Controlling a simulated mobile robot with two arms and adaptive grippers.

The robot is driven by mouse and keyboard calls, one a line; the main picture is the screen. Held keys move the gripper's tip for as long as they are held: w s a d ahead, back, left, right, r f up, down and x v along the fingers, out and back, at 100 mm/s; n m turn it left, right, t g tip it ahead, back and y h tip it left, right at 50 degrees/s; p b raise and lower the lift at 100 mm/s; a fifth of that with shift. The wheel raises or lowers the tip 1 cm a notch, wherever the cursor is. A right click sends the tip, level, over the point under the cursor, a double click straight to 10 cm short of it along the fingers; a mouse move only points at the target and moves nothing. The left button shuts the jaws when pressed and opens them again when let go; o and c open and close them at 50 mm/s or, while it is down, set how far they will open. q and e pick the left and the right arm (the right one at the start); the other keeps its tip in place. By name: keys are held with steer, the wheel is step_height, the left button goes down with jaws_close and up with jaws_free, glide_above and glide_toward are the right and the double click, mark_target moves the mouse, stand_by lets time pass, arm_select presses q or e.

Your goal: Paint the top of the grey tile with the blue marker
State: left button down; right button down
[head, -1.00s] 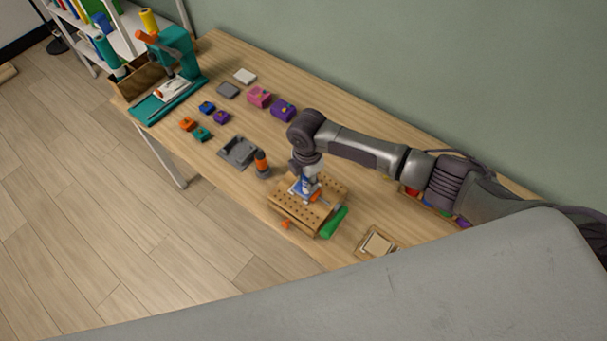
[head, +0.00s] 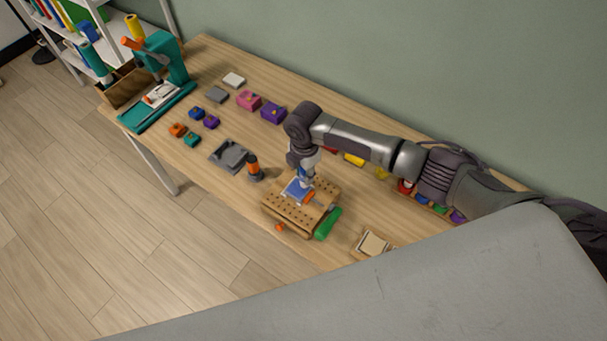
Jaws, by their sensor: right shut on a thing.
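A flat tile (head: 296,188) lies on the wooden peg board (head: 280,208), and much of its visible top is blue. Its own grey is hard to make out at this size. My right gripper (head: 305,170) points down over the tile, shut on the blue marker (head: 304,180). The fingers and part of the tile's far side hide most of the marker, and I cannot tell whether its tip touches the tile. An orange clamp part (head: 309,197) sits at the tile's right side. My left gripper is out of view.
A grey tray (head: 229,156) and a black-orange upright thing (head: 254,170) stand left of the board. The table's left part has free room.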

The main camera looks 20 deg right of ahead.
steer(key=shift+w+a+b, duration=0.35)
steer(key=shift+w+a, duration=0.15)
steer(key=shift+w, duration=0.05)
steer(key=shift+a, duration=0.1)
steer(key=shift+w+a+b, duration=0.3)
steer(key=shift+w+b, duration=0.05)
steer(key=shift+w, duration=0.05)
steer(key=shift+s+a+p, duration=0.95)
steer(key=shift+a, duration=0.15)
steer(key=shift+s+d, duration=0.1)
steer(key=shift+s+d+p, duration=0.25)
steer(key=shift+p, duration=0.35)
steer(key=shift+s+d+p, duration=0.6)
steer(key=shift+p, duration=0.15)
